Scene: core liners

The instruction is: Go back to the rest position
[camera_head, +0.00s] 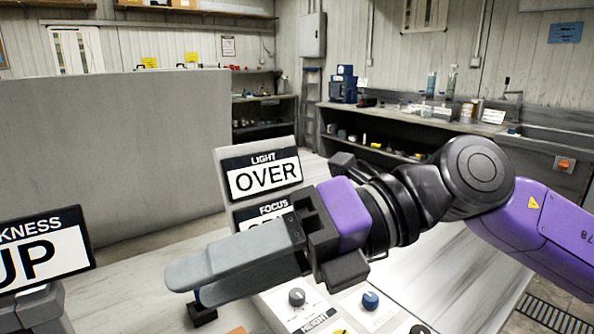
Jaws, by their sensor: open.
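My gripper (194,286) is at the end of my purple and black arm, which reaches in from the right. Its two grey fingers point to the lower left, one partly in front of the other. They are open, and I see nothing between them. The gripper is in front of a panel with a "LIGHT OVER" sign (264,174). It partly covers the "FOCUS" sign (262,212) below that. A control panel with a grey knob (297,297) and a blue knob (370,300) lies below the gripper. Whether the fingers touch anything there I cannot tell.
A "THICKNESS"-type sign reading "UP" (40,250) stands at the left, cut off by the frame. A tall grey partition (110,150) stands behind it. A cluttered counter (400,116) runs along the back wall. A light tabletop (455,262) is clear at the right.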

